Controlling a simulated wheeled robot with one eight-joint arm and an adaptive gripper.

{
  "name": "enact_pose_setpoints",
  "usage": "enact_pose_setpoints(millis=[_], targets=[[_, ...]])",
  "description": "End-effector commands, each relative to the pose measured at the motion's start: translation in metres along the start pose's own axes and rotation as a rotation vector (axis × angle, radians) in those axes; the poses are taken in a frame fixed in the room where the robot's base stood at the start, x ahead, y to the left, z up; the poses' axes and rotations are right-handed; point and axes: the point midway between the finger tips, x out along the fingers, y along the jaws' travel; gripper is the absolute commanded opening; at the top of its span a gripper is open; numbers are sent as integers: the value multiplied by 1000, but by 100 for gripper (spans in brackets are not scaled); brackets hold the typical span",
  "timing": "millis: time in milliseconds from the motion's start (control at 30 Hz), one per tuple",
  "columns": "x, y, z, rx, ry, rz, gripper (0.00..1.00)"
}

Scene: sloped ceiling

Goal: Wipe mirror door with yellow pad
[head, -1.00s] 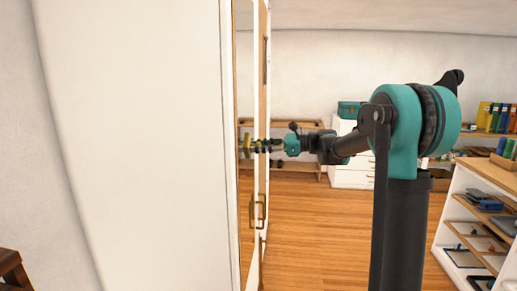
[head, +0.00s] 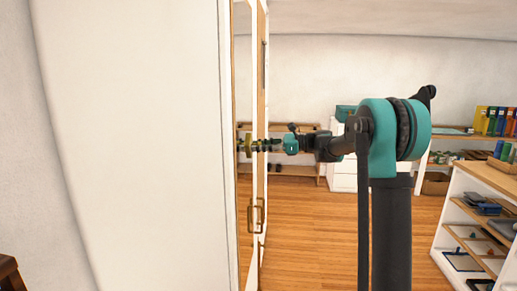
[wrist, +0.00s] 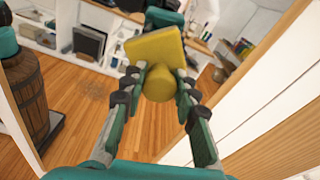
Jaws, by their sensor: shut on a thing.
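The yellow pad (wrist: 155,50) has a flat square face and a round yellow grip. My gripper (wrist: 162,85) is shut on that grip, one finger on each side. In the head view my gripper (head: 268,145) reaches left to the mirror door (head: 243,220), which shows almost edge-on in a wooden frame. The pad also shows small there (head: 248,145), at the door's surface. I cannot tell whether it touches the glass. In the wrist view the room beyond the pad looks like a reflection in the mirror.
A tall white cabinet side (head: 135,150) fills the left of the head view. Brass handles (head: 257,215) sit on the doors below my gripper. An open shelf unit (head: 475,225) stands at the right. Wooden floor (head: 310,235) is clear between.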

Motion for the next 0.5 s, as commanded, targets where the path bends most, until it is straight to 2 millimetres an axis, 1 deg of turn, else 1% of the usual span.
enact_pose_setpoints(millis=[100, 200, 500], targets=[[0, -10, -2, 0, 0, 0, 6], [-1, -14, -3, 0, 0, 0, 6], [-1, -14, -3, 0, 0, 0, 6]])
